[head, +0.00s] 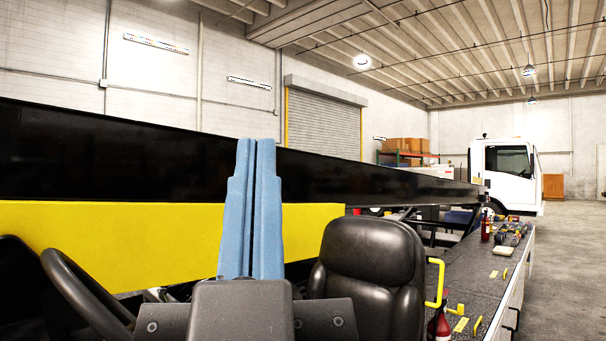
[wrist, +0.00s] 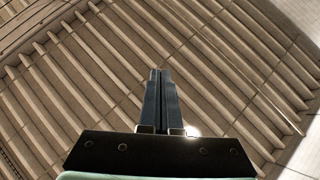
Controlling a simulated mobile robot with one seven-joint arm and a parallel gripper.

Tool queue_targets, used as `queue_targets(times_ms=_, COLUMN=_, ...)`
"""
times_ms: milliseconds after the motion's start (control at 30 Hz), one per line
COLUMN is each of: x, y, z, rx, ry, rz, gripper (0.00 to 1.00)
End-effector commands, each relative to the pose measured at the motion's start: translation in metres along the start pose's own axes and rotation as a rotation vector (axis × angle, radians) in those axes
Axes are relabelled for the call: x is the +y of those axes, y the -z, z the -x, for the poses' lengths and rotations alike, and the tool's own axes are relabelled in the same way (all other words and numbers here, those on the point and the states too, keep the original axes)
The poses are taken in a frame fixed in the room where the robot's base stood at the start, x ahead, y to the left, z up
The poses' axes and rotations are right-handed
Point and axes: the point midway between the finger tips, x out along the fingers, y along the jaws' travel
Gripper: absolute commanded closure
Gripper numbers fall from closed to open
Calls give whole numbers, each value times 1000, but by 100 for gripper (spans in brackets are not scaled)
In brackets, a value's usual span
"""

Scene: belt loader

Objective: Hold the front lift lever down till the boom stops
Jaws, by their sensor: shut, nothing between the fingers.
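My gripper (head: 256,145) stands upright in the middle of the head view, its two blue fingers shut together with nothing between them. It also shows in the wrist view (wrist: 160,75), pointing up at the ceiling. The loader's boom (head: 120,160), a long black beam with a yellow panel (head: 110,232) below it, runs across behind the fingers and slopes down to the right. I cannot make out the front lift lever in either view. My gripper and forearm hide part of the area by the seat.
A black steering wheel (head: 85,290) is at the lower left and a black seat (head: 370,260) right of my gripper. A yellow handrail (head: 436,284) and red extinguishers (head: 440,324) stand along the dark deck (head: 490,262). A white truck (head: 507,172) is parked beyond.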

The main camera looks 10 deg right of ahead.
Motion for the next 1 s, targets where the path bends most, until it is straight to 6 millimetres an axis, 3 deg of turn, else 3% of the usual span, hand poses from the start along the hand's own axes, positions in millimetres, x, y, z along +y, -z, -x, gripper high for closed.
queue_targets(times_ms=1000, x=12, y=63, z=-48, rx=1, ry=-1, rz=1, gripper=100)
